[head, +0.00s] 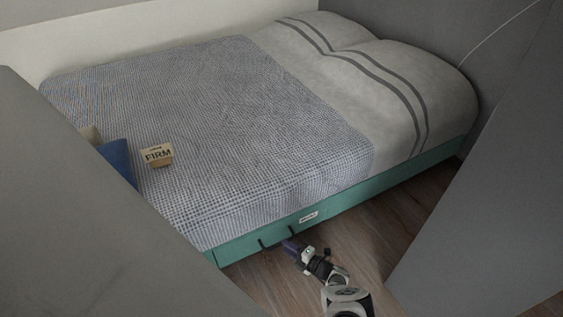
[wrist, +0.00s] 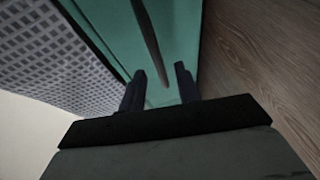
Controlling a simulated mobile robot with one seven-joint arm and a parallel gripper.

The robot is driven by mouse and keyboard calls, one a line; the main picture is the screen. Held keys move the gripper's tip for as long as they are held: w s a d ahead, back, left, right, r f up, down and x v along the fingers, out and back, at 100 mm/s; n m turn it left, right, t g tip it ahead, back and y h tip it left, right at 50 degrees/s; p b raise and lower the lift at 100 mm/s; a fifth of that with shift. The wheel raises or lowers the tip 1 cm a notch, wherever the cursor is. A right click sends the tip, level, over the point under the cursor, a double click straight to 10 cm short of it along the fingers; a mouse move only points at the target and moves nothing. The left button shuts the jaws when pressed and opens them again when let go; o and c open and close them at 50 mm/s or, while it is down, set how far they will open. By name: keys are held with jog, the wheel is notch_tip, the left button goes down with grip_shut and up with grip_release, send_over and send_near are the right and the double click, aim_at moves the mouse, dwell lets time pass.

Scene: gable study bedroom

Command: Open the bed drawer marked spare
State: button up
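The bed's teal drawer front (head: 240,246) runs along the low side of the bed. A white label (head: 308,217) sits on it; its print is too small to read. A dark bar handle (head: 276,237) sticks out left of the label. My gripper (head: 287,243) is at the right end of this handle. In the wrist view, the handle (wrist: 147,30) runs down the teal front (wrist: 110,25), and its near end lies between the open fingertips (wrist: 158,80). Gaps show between bar and fingers. The drawer looks shut.
The bed carries a checked blanket (head: 200,110) and grey striped bedding (head: 340,75). A block marked FIRM (head: 158,155) and a blue item (head: 118,158) lie on the blanket. Wooden floor (head: 375,235) is clear beside the bed. Grey surfaces (head: 490,190) flank the view.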

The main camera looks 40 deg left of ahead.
jog(key=shift+a+f+b, duration=0.2)
jog(key=shift+a+b, duration=0.1)
jog(key=shift+a, duration=0.7)
jog(key=shift+a+f+b, duration=0.15)
jog(key=shift+a+b, duration=0.1)
jog(key=shift+a, duration=0.7)
grip_shut()
